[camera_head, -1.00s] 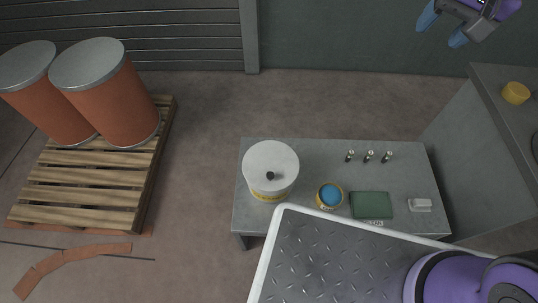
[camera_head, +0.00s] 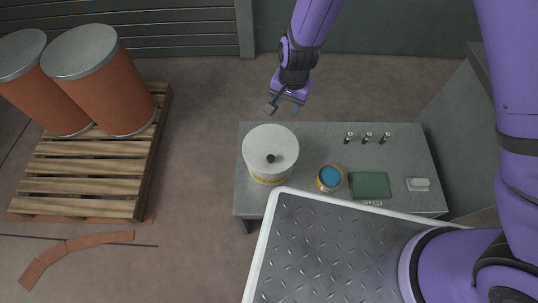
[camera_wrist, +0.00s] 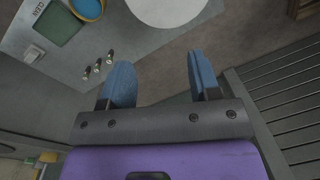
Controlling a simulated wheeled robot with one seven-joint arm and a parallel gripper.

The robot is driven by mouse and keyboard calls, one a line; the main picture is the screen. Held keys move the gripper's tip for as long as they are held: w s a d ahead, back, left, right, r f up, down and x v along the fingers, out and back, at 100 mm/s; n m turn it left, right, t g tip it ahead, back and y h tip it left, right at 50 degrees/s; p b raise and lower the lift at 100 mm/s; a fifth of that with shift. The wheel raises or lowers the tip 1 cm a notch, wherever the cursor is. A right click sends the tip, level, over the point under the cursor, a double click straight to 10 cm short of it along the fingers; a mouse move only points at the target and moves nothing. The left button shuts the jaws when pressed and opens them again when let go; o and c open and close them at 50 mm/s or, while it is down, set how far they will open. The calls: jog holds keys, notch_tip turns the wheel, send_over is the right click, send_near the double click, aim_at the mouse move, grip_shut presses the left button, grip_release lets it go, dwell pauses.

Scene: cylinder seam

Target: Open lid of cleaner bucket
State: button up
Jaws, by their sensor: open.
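The cleaner bucket (camera_head: 270,152) is a white-lidded round bucket with a yellow band low on its side. In the wrist view the pale lid (camera_wrist: 165,8) shows at the top edge, partly cut off, with the knob out of frame. My gripper (camera_head: 284,107) is open and empty, beyond the bucket's far side and apart from it. Its blue fingertips (camera_wrist: 162,82) stand wide apart in the wrist view.
Orange drums (camera_head: 105,85) stand on a pallet (camera_head: 85,185) at left. The floor between is clear.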

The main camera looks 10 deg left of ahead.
jog(key=h, duration=0.1)
send_near(271, 157)
notch_tip(271, 157, down, 9)
jog(key=shift+f, duration=0.15)
dwell(0.3)
grip_shut()
